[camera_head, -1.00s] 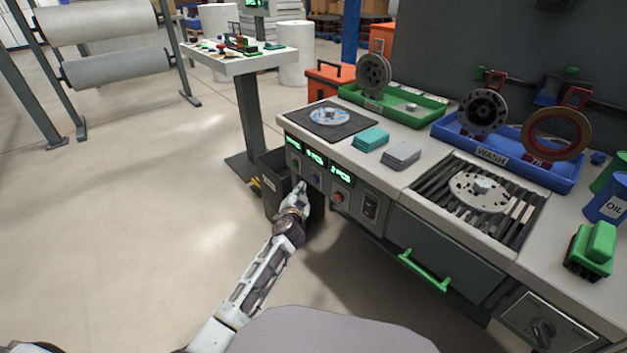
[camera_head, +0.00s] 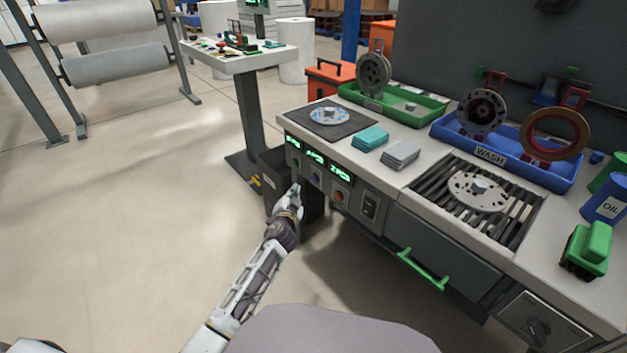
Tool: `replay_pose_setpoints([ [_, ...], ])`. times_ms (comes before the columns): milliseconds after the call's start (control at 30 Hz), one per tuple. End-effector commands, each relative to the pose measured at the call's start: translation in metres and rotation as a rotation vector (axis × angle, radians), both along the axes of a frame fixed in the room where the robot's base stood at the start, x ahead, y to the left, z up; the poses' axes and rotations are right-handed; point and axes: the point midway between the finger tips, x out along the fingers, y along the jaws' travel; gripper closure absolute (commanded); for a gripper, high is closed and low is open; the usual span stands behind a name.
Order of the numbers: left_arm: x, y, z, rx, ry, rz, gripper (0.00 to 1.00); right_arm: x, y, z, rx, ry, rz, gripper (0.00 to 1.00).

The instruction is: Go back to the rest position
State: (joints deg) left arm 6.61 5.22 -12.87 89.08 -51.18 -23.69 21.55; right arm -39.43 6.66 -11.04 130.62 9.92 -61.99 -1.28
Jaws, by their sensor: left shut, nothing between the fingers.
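My left arm comes in from the bottom left. Its gripper (camera_head: 295,191) is shut and empty, in front of the bench's control panel (camera_head: 331,174), near the left end with the buttons and green displays. The view does not show clearly whether the fingertips touch the panel. My right gripper is not in view.
The workbench (camera_head: 405,185) carries a dark mat (camera_head: 309,124) with a disc, a green tray (camera_head: 435,115), a blue wash tray (camera_head: 548,176) and a grate (camera_head: 500,224). A green handle (camera_head: 423,270) juts from its front. A dark bin (camera_head: 268,163) stands by its left end. Open floor lies left.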

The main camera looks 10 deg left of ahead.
Motion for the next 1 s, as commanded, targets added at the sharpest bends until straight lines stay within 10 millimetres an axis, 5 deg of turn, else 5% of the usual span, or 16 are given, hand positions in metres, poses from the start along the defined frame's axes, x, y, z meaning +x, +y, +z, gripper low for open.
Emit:
replay_pose_setpoints([
  [467,0.0,0.0,0.007,0.0,0.0,0.0,1.0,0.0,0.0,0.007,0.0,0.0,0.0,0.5],
  [1000,0.0,0.0,0.062,0.0,0.0,0.0,1.0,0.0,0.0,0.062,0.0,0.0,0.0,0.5],
])
